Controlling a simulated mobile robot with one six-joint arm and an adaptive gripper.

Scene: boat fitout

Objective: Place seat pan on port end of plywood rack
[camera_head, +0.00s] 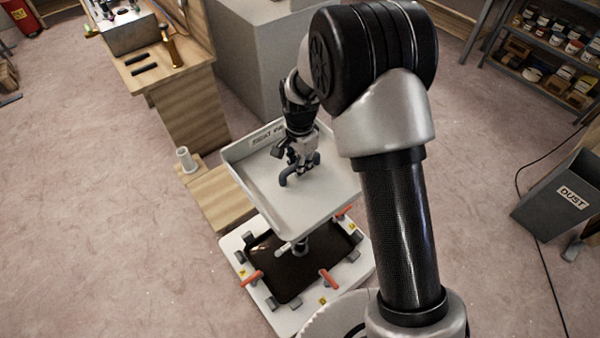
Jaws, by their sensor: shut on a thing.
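The seat pan is a shallow, pale grey tray (258,180) with raised edges and a partly hidden label beginning "SEAT" on its far wall. My gripper (299,165) is above its middle, shut on a dark blue handle-like part of the pan. The pan appears raised above a white board (236,262) with a dark panel and red-handled clamps. My arm hides the pan's right side. I cannot tell which thing is the plywood rack; a wooden bench (190,100) and a low wooden block (222,198) stand to the left.
A pale cup-like cylinder (186,158) stands by the low block. A large grey box (255,60) is behind the pan. A grey "DUST" bin (555,195), a dark cable and a shelf of cans (560,60) are at right.

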